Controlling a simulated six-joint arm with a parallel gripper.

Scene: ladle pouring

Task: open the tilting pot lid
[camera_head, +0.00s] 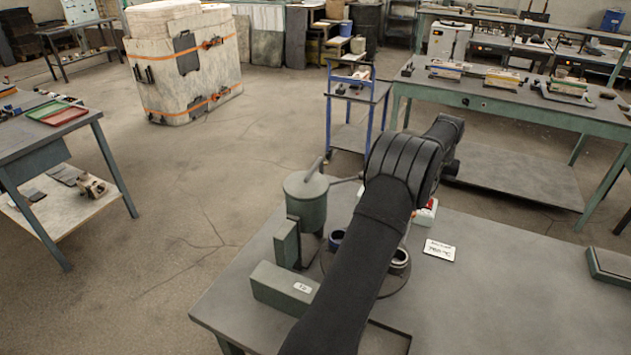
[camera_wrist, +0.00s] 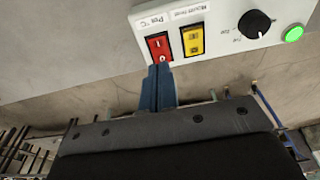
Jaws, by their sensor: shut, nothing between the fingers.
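The green tilting pot (camera_head: 311,212) stands on the work table left of my arm in the head view. Its flat round lid (camera_head: 305,184) covers the top, with a grey handle (camera_head: 315,168) rising from it. My gripper (camera_wrist: 161,70) is shut and empty in the wrist view. Its blue fingertips are at the lower end of a red rocker switch (camera_wrist: 158,47) on a white control box (camera_wrist: 222,30); I cannot tell whether they touch it. In the head view my gripper is hidden behind my arm, apart from the pot lid.
The box also carries a yellow switch (camera_wrist: 193,40), a black knob (camera_wrist: 254,23) and a lit green lamp (camera_wrist: 294,34). Green blocks (camera_head: 284,289) stand in front of the pot. A white label card (camera_head: 439,250) lies right of my arm. The table's right part is largely clear.

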